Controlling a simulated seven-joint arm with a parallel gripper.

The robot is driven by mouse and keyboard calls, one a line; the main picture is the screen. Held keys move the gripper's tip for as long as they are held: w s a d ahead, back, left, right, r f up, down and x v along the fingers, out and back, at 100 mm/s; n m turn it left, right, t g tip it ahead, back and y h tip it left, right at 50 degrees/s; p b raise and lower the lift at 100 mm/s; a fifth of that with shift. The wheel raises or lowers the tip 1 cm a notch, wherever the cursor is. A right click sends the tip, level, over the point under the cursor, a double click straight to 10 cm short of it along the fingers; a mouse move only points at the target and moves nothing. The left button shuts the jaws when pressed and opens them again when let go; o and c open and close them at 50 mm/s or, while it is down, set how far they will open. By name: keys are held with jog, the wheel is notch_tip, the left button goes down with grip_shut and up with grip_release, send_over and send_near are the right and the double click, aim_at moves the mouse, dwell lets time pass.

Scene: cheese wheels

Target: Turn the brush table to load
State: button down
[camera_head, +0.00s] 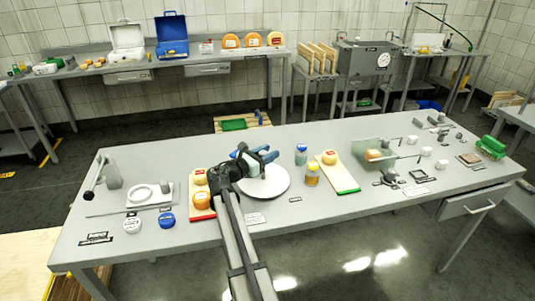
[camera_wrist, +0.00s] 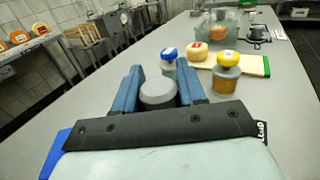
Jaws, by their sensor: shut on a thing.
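The brush table seems to be the pale round disc (camera_head: 266,184) in the middle of the workbench, partly covered by my arm and gripper. My gripper (camera_head: 256,157) is over its far left part. In the wrist view its two blue fingers (camera_wrist: 160,82) stand on either side of a grey round-topped knob (camera_wrist: 158,93), shut on it. I cannot tell how the knob joins the disc, as its base is hidden. No load/brush marking is readable on the disc.
Left of the disc, a red-edged board (camera_head: 202,212) holds orange cheeses. To its right stand a blue-lidded jar (camera_head: 301,154), a yellow-lidded jar (camera_head: 312,175) and a green-edged board (camera_head: 345,184) with a cheese. A clear tank (camera_head: 368,147) stands farther right.

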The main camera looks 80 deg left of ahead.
jog(key=shift+a+m+h, duration=0.1)
jog(key=shift+m+h, duration=0.2)
jog(key=shift+h, duration=0.2)
jog(key=m+t+h, duration=0.1)
jog(key=m+h, duration=0.1)
jog(key=h, duration=0.1)
jog(key=d+m+t+h, duration=0.1)
jog(key=m+h, duration=0.1)
jog(key=h, duration=0.1)
jog(key=shift+w, duration=0.1)
jog(key=c, duration=0.7)
grip_release()
jog(key=shift+c, duration=0.2)
